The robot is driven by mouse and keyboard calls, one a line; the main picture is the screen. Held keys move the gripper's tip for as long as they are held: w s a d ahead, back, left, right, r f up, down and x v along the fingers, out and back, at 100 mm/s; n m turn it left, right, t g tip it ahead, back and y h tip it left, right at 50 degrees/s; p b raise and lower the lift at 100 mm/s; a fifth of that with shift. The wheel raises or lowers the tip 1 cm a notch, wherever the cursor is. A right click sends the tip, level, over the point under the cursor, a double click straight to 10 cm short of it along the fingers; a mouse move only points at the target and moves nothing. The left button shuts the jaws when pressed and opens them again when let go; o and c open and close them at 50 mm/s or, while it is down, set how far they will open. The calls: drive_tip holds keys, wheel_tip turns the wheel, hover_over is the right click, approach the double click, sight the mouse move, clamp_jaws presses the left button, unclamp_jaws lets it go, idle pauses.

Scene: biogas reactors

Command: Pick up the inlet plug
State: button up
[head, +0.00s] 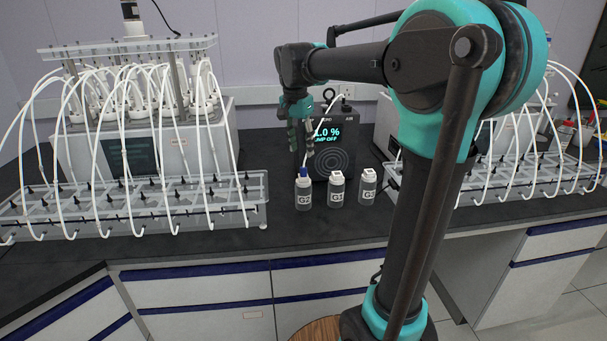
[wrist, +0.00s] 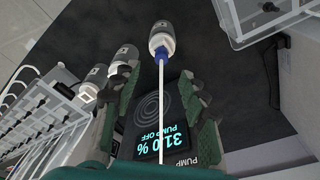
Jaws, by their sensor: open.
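A blue plug (head: 303,172) with a thin white tube standing up from it sits on the left bottle (head: 303,193). In the wrist view, the blue plug (wrist: 161,54) is at the top centre, and its white tube (wrist: 161,110) runs down between my fingers. I cannot tell for sure that this is the inlet plug. My gripper (head: 300,150) points down above the left bottle, in front of the black pump box. In the wrist view, my gripper (wrist: 161,82) has its fingers wide apart, on either side of the tube, holding nothing. The plug is beyond the fingertips.
Two white-capped bottles (head: 336,190) (head: 367,188) stand to the right. The pump box (head: 335,152) behind has a lit display reading PUMP OFF. Clear racks with white tubes stand left (head: 140,205) and right (head: 500,183). The dark bench is bare in front of the bottles.

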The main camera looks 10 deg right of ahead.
sight(303, 168)
drive_tip(key=f, duration=0.5)
drive_tip(key=w+f, duration=0.1)
drive_tip(key=f, duration=0.2)
drive_tip(key=shift+d, duration=0.4)
drive_tip(key=shift+c, duration=0.2)
clamp_jaws()
